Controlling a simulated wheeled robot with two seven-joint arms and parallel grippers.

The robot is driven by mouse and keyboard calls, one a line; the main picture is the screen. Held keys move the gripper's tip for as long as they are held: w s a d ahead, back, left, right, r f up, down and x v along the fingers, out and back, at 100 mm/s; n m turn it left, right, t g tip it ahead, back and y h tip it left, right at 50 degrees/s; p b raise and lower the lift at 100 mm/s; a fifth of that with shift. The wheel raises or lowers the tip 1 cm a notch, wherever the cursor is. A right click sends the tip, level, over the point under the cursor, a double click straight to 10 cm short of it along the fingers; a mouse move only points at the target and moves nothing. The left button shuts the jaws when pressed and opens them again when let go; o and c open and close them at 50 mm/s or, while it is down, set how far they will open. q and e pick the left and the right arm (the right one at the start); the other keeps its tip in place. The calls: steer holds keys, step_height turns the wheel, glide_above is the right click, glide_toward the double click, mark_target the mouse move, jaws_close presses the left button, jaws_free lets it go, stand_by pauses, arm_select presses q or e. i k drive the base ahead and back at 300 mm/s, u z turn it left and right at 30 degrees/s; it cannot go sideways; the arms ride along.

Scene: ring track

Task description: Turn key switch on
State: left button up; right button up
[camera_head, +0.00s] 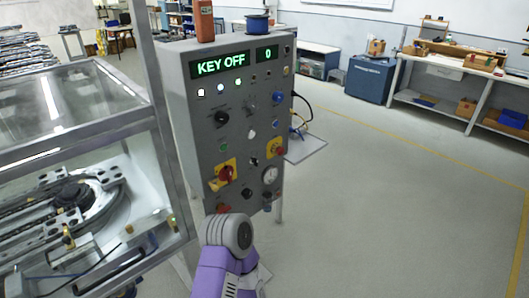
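A grey control panel (203,135) stands upright in the middle of the view. Its green display (219,65) reads "KEY OFF", and a smaller display (267,54) reads "0". The panel face carries several knobs, buttons and lamps. A small dark and light switch (253,161) sits low in the middle of the face; it is too small to tell whether it is the key switch. A purple arm of mine with a grey rounded joint rises from the bottom in front of the panel's lower edge. Neither gripper's fingers show.
A red rotary switch (226,174) on a yellow plate, a red button (278,150) and a round gauge (270,175) surround that small switch. A glass-walled machine (85,175) stands close on the left. The floor (400,210) to the right is clear.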

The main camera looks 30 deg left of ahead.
mark_target(253, 160)
steer(key=u, duration=0.8)
steer(key=i, duration=0.9)
steer(key=u, duration=0.95)
